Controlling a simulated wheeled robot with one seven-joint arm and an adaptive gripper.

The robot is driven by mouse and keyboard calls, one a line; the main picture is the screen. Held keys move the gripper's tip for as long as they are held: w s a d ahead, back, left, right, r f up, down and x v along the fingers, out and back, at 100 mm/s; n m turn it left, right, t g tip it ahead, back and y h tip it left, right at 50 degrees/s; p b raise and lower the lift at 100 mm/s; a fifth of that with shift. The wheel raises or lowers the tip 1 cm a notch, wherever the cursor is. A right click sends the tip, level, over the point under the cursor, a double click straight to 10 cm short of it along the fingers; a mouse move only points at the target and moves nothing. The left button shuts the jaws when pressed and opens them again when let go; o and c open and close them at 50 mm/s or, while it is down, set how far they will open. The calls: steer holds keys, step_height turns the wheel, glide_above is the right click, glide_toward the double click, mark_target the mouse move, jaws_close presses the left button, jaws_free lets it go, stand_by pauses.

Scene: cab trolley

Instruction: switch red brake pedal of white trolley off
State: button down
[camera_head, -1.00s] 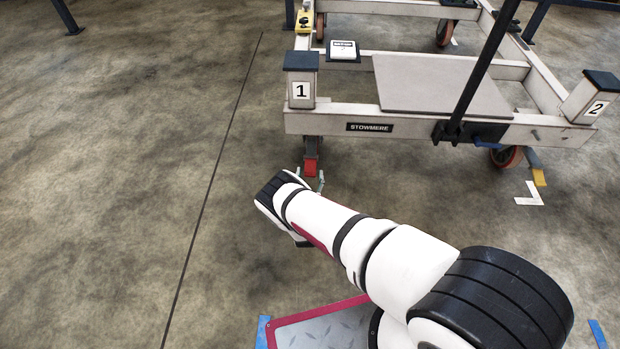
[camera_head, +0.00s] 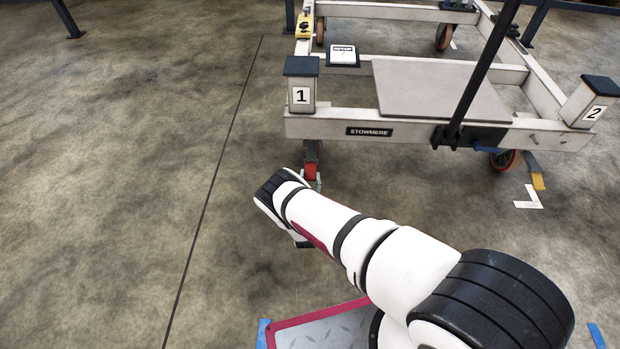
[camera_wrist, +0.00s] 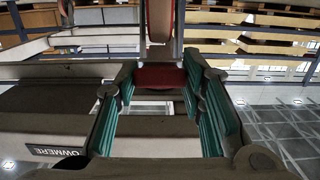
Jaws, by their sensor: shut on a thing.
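The white trolley (camera_head: 415,123) stands ahead, its front beam labelled STOWMERE. Below its corner post marked 1, the red brake pedal (camera_head: 311,172) sits low at a caster. My gripper (camera_head: 318,181) is at the pedal, its tips partly hidden by my own white arm in the head view. In the wrist view, my gripper (camera_wrist: 160,85) has its teal-padded fingers on both sides of the red pedal (camera_wrist: 160,76), shut on it. The pedal's exact tilt cannot be told.
A yellow pedal (camera_head: 538,182) sits at the trolley's right front caster, near a white floor mark (camera_head: 527,198). A dark upright bar (camera_head: 480,75) rises from the front beam. The floor to the left is clear.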

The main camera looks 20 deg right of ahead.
mark_target(311, 168)
step_height(311, 168, up, 3)
steer(key=g+y+p, duration=0.1)
steer(key=g+p, duration=0.2)
steer(key=p, duration=0.2)
steer(key=shift+f, duration=0.15)
steer(key=shift+w+r+g+y+p, duration=0.1)
steer(key=shift+r+g+y+p, duration=0.25)
steer(key=shift+g+p, duration=0.4)
steer(key=shift+r+g+y+p, duration=0.15)
steer(key=shift+r+g+p, duration=0.3)
steer(key=shift+g, duration=0.5)
steer(key=c, duration=1)
jaws_free()
steer(key=shift+c, duration=0.2)
steer(key=v, duration=1.2)
steer(key=shift+w+d, duration=0.1)
